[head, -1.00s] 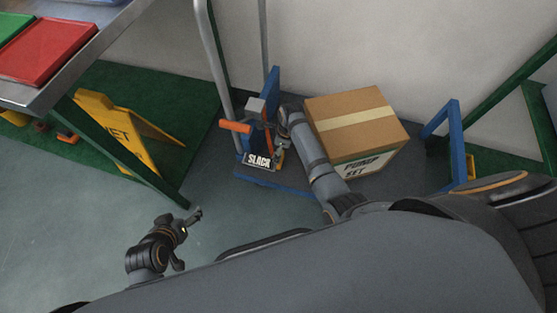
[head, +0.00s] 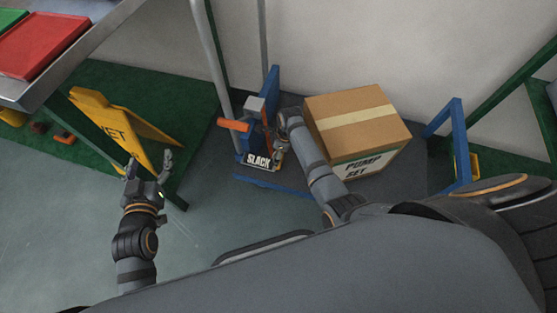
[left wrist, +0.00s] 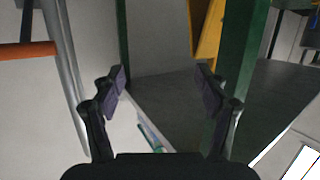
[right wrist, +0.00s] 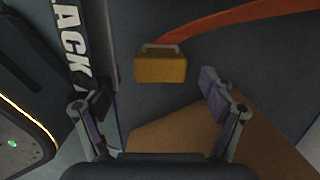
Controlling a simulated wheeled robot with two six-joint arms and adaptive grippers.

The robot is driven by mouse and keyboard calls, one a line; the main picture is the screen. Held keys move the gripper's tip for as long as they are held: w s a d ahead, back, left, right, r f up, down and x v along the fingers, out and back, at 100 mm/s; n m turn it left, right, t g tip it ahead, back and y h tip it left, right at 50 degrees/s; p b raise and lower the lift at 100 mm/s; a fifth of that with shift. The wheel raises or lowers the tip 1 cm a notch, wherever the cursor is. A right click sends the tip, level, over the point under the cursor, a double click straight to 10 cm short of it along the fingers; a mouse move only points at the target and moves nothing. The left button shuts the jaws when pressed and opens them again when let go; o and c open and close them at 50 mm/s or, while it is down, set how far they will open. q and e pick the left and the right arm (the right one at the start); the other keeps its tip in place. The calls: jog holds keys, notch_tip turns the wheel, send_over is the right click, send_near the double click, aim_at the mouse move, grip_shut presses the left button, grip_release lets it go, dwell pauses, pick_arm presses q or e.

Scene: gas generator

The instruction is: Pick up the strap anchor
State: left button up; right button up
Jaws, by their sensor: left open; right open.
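The strap anchor looks to be the yellow block (right wrist: 159,66) in the right wrist view, at the end of an orange strap (right wrist: 260,28). It sits ahead of my right gripper (right wrist: 155,90), which is open and empty, with the block beyond and between its fingertips. In the head view my right gripper (head: 281,155) is beside the blue stand labelled SLACK (head: 258,160), and mostly hides the block. My left gripper (head: 150,164) is open and empty over the floor at the left, near the yellow wet-floor sign. It also shows open in the left wrist view (left wrist: 161,90).
A cardboard box (head: 355,125) labelled PUMP SET stands right of my right arm. The blue stand has an orange handle (head: 234,125). Floor at lower left is clear.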

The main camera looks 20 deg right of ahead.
jog(key=shift+f+b, duration=0.55)
jog(key=shift+f, duration=0.3)
jog(key=shift+w+a+f+b, duration=0.15)
jog(key=shift+f+b, duration=0.3)
jog(key=shift+f, duration=0.25)
pick_arm(q)
notch_tip(320, 180, up, 20)
jog(key=t, duration=0.9)
jog(key=shift+s+m+h, duration=0.15)
jog(key=shift+m+h, duration=0.25)
pick_arm(e)
jog(key=shift+c, duration=0.3)
jog(key=c, duration=1.3)
